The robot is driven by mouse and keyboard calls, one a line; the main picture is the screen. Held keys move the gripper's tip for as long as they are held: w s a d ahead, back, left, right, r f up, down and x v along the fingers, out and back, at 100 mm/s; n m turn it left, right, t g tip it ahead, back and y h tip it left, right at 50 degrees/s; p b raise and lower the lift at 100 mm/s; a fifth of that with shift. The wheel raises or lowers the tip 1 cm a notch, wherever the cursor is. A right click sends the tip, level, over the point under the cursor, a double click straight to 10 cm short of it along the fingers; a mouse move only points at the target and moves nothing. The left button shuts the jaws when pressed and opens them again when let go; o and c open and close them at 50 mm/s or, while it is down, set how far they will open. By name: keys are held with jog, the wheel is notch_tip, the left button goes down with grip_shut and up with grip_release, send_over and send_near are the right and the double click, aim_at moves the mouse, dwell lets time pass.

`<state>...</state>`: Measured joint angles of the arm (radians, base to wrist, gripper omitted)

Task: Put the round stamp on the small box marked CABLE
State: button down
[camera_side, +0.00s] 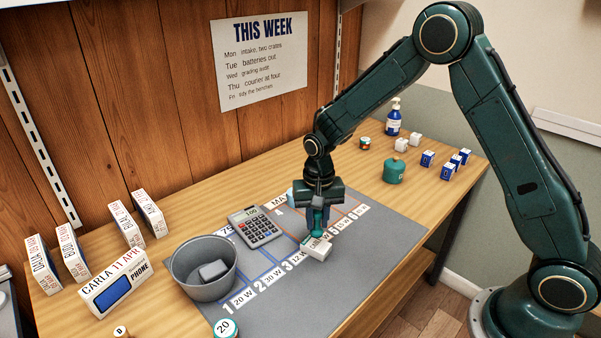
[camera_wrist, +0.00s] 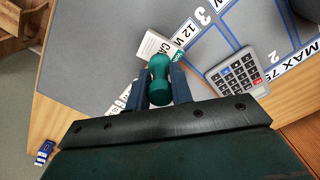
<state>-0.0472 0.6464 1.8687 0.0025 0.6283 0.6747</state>
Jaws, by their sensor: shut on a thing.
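My gripper (camera_side: 318,207) is shut on the round stamp (camera_side: 317,229), a teal-green piece with a rounded knob, held upright. In the wrist view the stamp (camera_wrist: 159,80) stands between the two fingers, seen from above. The small white box (camera_side: 316,250) lies on the grey mat directly below the stamp.
The grey mat (camera_side: 285,308) has numbered lanes. A calculator (camera_side: 255,227) and a grey bucket (camera_side: 204,270) with a grey block inside are left of my gripper. Phone boxes (camera_side: 115,285) stand further left. A green canister (camera_side: 394,172), small blue boxes and a pump bottle (camera_side: 393,118) stand right.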

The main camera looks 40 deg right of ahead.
aim_at(317, 228)
jog(key=shift+f, duration=1.55)
jog(key=c, duration=1.2)
grip_release()
jog(key=shift+f, duration=0.1)
jog(key=shift+c, duration=0.2)
notch_tip(317, 228, up, 11)
jog(key=shift+f, duration=0.1)
jog(key=shift+r, duration=0.75)
